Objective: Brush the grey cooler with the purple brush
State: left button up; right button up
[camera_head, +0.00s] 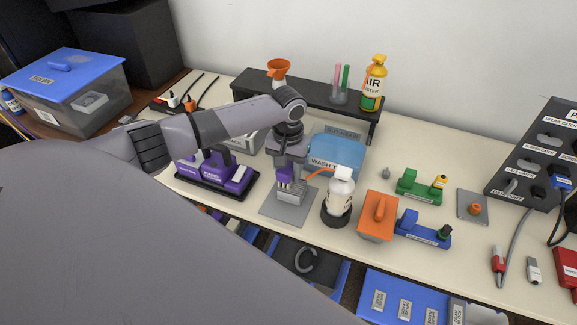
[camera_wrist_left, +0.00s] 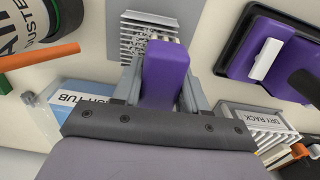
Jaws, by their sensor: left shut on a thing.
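The purple brush (camera_wrist_left: 166,72) is held between the fingers of my left gripper (camera_wrist_left: 165,92), with its bristle end toward the cooler. The grey finned cooler (camera_wrist_left: 143,44) lies just beyond the brush in the left wrist view. In the head view the cooler (camera_head: 290,194) stands on a grey mat (camera_head: 284,214), and my left gripper (camera_head: 288,166) is right above it, pointing down. The brush (camera_head: 284,173) shows partly there. I cannot tell if the bristles touch the fins. My right gripper is not in view.
A white bottle (camera_head: 340,192) with an orange spout stands close right of the cooler. The blue wash tub (camera_head: 338,150) is behind. A purple device (camera_head: 222,172) on a black tray is at left. An orange block (camera_head: 378,214) lies farther right. A dark shelf (camera_head: 312,97) runs along the back.

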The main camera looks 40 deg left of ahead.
pick_arm(q)
jog(key=shift+w+d+f, duration=0.1)
jog(key=shift+w+d, duration=0.1)
jog(key=shift+d, duration=0.75)
jog(key=shift+s+a+p, duration=0.15)
jog(key=shift+s+a, duration=0.05)
jog(key=shift+a, duration=0.4)
jog(key=shift+s+a+p, duration=0.15)
jog(key=shift+a, duration=0.45)
jog(key=shift+w+d, duration=0.2)
jog(key=shift+d, duration=0.4)
jog(key=shift+w+d, duration=0.2)
jog(key=shift+d, duration=0.35)
jog(key=shift+s+a, duration=0.2)
jog(key=shift+a, duration=0.4)
jog(key=shift+s+a, duration=0.15)
jog(key=shift+a, duration=0.4)
jog(key=shift+r, duration=1)
jog(key=shift+s, duration=0.1)
